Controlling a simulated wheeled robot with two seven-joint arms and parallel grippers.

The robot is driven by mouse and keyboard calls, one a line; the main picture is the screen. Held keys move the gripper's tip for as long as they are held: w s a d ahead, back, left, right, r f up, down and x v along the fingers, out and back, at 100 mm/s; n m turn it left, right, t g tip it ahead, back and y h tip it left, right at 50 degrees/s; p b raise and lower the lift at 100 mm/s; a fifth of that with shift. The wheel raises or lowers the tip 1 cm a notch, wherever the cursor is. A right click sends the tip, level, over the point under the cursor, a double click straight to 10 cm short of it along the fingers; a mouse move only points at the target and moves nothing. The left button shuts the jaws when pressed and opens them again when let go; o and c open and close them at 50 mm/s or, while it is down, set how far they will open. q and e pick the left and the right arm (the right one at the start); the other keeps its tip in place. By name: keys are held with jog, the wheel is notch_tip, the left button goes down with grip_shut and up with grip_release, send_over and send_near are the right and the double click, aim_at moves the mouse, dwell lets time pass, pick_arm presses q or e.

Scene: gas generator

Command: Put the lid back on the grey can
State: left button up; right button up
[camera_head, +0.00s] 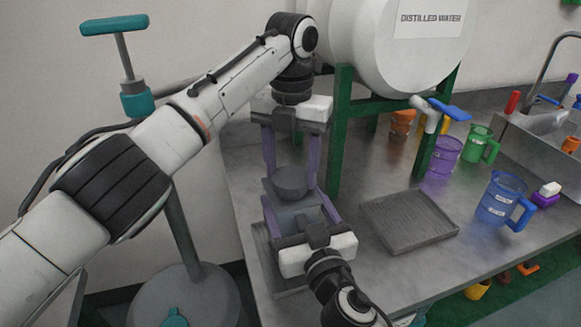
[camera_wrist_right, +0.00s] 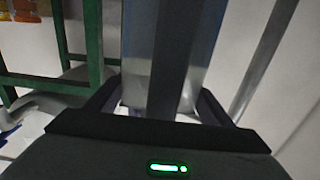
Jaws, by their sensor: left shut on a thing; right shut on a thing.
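The dark grey lid (camera_head: 290,180) is between the purple fingers of my left gripper (camera_head: 291,172), which points down and is shut on it. The grey can (camera_head: 297,217) is directly below the lid, between the fingers of my right gripper (camera_head: 296,204), which reaches in from the front and is shut on it. In the right wrist view, the can (camera_wrist_right: 138,60) rises between the dark fingers of that gripper (camera_wrist_right: 160,100). I cannot tell whether the lid touches the can's rim, and the lid hides part of the can's top.
A grey ribbed tray (camera_head: 408,222) lies to the right on the metal table (camera_head: 360,172). A white distilled water tank (camera_head: 400,50) stands on a green frame (camera_head: 340,135) behind. A blue jug (camera_head: 497,200), purple jug (camera_head: 442,158) and green jug (camera_head: 477,145) stand at the right.

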pick_arm(q)
jog(key=m, duration=0.2)
jog(key=shift+r+m, duration=0.1)
jog(key=shift+m, duration=0.2)
jog(key=o, duration=1)
jog(key=shift+r, duration=2.2)
jog(key=shift+o, duration=0.3)
